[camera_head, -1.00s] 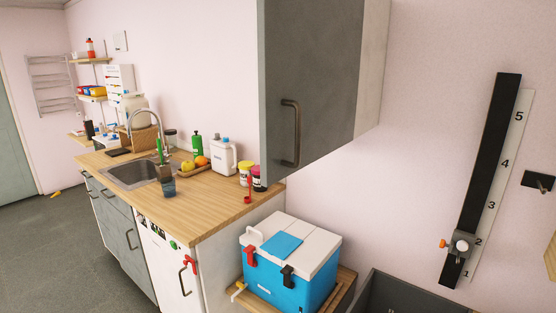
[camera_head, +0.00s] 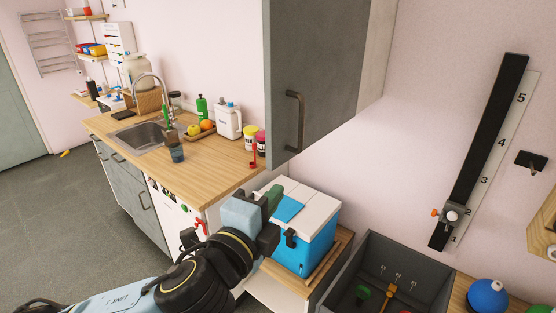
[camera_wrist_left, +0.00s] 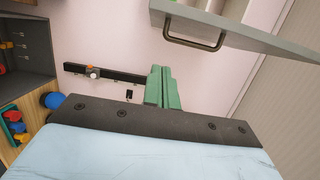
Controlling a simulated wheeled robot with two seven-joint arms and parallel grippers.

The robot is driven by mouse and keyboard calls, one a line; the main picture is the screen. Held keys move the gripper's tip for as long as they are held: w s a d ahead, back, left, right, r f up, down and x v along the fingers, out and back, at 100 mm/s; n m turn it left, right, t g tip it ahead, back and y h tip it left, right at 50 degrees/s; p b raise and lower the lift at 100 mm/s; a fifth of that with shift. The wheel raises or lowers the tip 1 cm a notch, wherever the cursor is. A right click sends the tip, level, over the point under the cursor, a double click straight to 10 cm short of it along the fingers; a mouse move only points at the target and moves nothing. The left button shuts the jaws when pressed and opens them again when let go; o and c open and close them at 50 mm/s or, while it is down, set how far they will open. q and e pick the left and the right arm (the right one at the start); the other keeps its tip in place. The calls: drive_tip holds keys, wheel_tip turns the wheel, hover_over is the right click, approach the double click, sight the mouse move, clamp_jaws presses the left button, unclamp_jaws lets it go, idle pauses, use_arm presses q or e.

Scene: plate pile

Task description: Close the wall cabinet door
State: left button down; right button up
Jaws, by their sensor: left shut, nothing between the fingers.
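The wall cabinet door (camera_head: 315,75) is a grey panel with a dark bar handle (camera_head: 294,121) near its free left edge. It stands swung out from the cabinet's pale side (camera_head: 378,55). In the left wrist view the door (camera_wrist_left: 245,36) and its handle (camera_wrist_left: 195,43) show at the upper right. My left gripper (camera_head: 272,199) is below the door in the head view, apart from the handle. Its green fingers (camera_wrist_left: 163,88) are together and empty in the wrist view. The cabinet's inside is hidden. My right gripper is out of view.
A blue cooler box (camera_head: 318,240) with a white lid stands behind my left gripper. The wooden counter (camera_head: 215,155) holds a sink, bottles and fruit. A dark bin (camera_head: 420,262) and a blue ball (camera_head: 487,296) are at the lower right. The wall below the door is clear.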

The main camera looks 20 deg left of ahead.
sight(277, 164)
use_arm(q)
drive_tip(key=w+p, duration=0.1)
drive_tip(key=w, duration=0.2)
drive_tip(key=w+a, duration=0.1)
drive_tip(key=w, duration=0.3)
drive_tip(key=w+a+p, duration=0.1)
drive_tip(key=w, duration=0.2)
drive_tip(key=shift+w+a+p, duration=0.2)
drive_tip(key=shift+w+p, duration=0.05)
drive_tip(key=shift+p, duration=0.1)
drive_tip(key=shift+w+f, duration=0.1)
drive_tip(key=shift+a, duration=0.15)
